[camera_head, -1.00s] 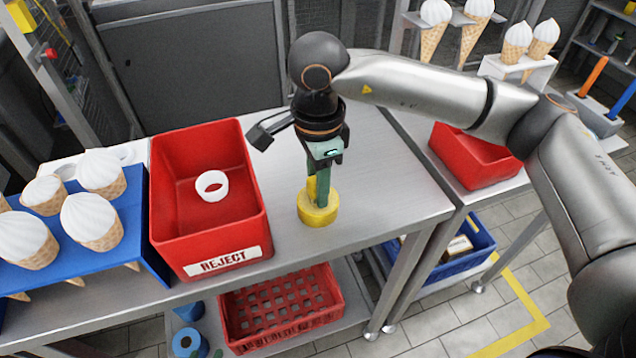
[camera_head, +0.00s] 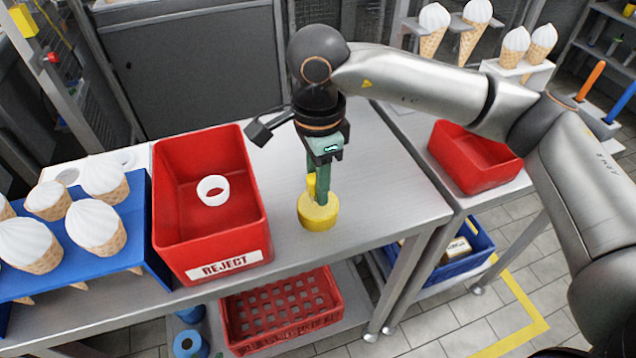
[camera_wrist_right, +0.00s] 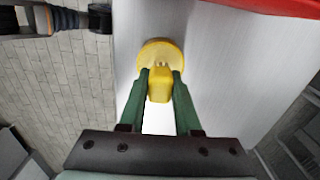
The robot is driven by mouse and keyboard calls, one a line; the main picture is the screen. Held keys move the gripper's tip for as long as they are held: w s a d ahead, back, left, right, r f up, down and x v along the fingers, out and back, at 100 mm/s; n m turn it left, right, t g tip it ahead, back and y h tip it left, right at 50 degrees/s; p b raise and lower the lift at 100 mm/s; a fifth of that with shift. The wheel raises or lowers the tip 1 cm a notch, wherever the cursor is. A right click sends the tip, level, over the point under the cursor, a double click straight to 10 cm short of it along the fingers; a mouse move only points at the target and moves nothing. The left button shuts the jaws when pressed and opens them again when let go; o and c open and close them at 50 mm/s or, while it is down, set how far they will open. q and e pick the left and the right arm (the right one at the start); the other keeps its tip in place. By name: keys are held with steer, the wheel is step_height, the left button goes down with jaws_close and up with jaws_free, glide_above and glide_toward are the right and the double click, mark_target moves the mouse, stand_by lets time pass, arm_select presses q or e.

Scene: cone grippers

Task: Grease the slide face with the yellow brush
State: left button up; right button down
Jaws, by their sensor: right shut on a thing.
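A yellow brush (camera_head: 318,212) with a wide round base and a narrow upright block stands upright on or just above the grey metal table (camera_head: 385,200), near its front edge. My right gripper (camera_head: 318,190) points down from above and is shut on the brush's upper block. In the right wrist view the green fingers (camera_wrist_right: 160,85) lie on either side of the yellow block (camera_wrist_right: 159,88), with the round base beyond them. Whether the base touches the table is unclear. My left gripper is out of view. I cannot make out the slide face.
A red REJECT bin (camera_head: 165,215) holding a white ring (camera_head: 212,190) stands left of the brush. A blue rack (camera_head: 140,230) with several cones is farther left. Another red bin (camera_head: 470,170) sits right. The table between REJECT bin and brush is clear.

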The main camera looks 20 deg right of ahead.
steer(key=shift+r+p, duration=1.15)
steer(key=shift+r, duration=1.35)
